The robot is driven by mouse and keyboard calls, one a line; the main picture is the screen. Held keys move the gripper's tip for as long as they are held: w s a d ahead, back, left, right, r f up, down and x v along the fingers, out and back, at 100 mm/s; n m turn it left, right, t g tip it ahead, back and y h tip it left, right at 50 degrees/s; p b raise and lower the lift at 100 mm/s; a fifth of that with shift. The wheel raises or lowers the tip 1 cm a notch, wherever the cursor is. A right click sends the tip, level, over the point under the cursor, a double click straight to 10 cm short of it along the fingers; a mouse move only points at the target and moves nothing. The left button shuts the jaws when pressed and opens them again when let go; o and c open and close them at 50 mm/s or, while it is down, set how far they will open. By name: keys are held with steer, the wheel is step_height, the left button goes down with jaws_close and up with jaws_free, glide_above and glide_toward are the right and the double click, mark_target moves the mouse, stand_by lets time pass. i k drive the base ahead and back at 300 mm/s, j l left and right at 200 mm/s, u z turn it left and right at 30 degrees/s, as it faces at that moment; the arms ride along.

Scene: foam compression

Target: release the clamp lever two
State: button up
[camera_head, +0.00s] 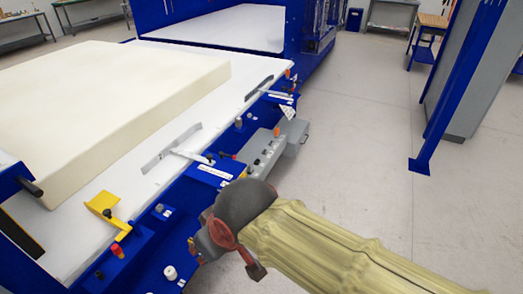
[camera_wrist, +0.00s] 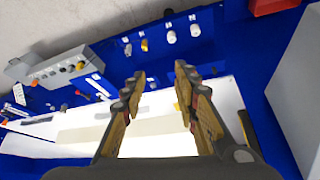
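Several clamps lie along the right edge of the white table (camera_head: 80,250). One is a grey T-shaped lever clamp (camera_head: 178,150) mid-edge, another a grey one (camera_head: 259,90) farther back, and a yellow one (camera_head: 108,212) is nearest. No number shows to tell which is lever two. My gripper (camera_wrist: 158,82) is open and empty in the wrist view, its two fingers apart above the blue frame and white surface. In the head view it hangs over the blue edge, right of the T-shaped and yellow clamps and apart from them; its fingertips are mostly hidden there.
A cream foam block (camera_head: 110,95) lies on the table. A grey control box (camera_head: 262,150) with knobs is fixed to the blue frame (camera_head: 215,170), and also shows in the wrist view (camera_wrist: 62,68). White knobs (camera_wrist: 170,36) stick up there.

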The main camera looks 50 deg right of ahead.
mark_target(221, 155)
steer(key=z, duration=1)
steer(key=i+l+u, duration=0.2)
steer(key=i, duration=0.35)
steer(key=i+l+u, duration=0.2)
steer(key=i+l, duration=0.2)
steer(key=i, duration=0.15)
